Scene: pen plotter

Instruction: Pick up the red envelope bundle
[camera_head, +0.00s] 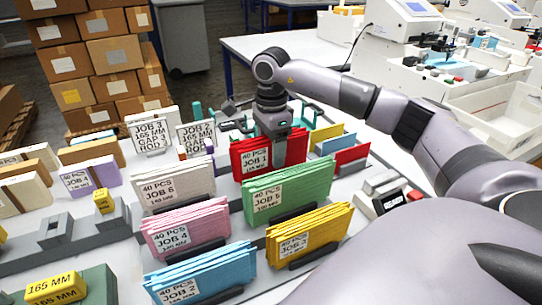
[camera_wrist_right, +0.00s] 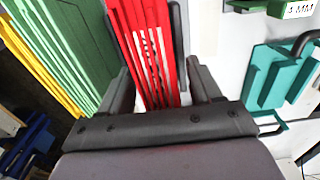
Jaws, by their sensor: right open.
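The red envelope bundle (camera_head: 247,162) stands upright in a holder at the back of the rack in the head view, with a white label reading JOB 1. My right gripper (camera_head: 279,150) is over it, pointing down. In the right wrist view the red bundle (camera_wrist_right: 148,45) lies between the two open fingers of the right gripper (camera_wrist_right: 160,90), one finger on each side. Small gaps seem to show beside the envelopes, and I cannot tell whether a finger touches them. My left gripper is not in view.
A green bundle (camera_head: 300,190) stands just in front of the red one, with yellow (camera_head: 320,232), pink (camera_head: 190,228) and blue (camera_head: 215,268) bundles nearer. Sign cards (camera_head: 150,135) stand behind left. Teal parts (camera_wrist_right: 282,75) sit beside the gripper in the wrist view.

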